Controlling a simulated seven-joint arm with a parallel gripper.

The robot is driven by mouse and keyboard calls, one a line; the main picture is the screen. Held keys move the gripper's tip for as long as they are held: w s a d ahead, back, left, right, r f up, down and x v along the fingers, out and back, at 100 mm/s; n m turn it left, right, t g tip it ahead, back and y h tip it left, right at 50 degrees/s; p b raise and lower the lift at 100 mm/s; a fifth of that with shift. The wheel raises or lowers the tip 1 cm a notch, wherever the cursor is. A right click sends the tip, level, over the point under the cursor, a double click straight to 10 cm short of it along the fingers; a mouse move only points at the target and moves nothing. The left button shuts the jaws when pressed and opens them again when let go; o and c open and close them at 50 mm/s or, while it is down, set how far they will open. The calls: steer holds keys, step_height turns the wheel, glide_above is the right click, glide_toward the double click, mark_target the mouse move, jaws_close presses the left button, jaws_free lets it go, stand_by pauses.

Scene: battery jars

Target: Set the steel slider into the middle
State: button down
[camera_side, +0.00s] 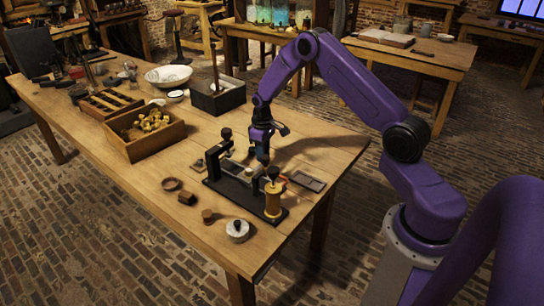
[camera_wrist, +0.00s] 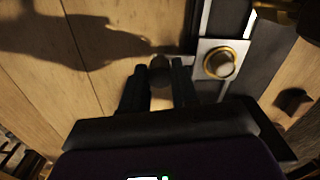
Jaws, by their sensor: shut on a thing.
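The black-based instrument (camera_side: 236,193) stands near the front end of the bench, with a pale rail and posts along it. In the wrist view, a pale steel plate with a brass-ringed round knob, seemingly the steel slider (camera_wrist: 220,62), sits on the dark strip (camera_wrist: 224,20), right of my fingers. My gripper (camera_side: 262,156) points down close behind the instrument. I cannot tell whether this knob joins the plate.
A yellow coil (camera_side: 272,199) stands at the instrument's right end. A dark flat tray (camera_side: 307,181) lies behind it. A round white-topped piece (camera_side: 238,230) and small wooden pieces lie in front. A wooden box (camera_side: 143,145) stands to the left. The bench's right corner is bare.

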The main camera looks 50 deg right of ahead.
steer(key=shift+w, duration=0.4)
steer(key=c, duration=0.8)
jaws_free()
steer(key=shift+c, duration=0.2)
steer(key=shift+r, duration=0.1)
step_height(320, 180, up, 17)
steer(key=shift+r, duration=0.15)
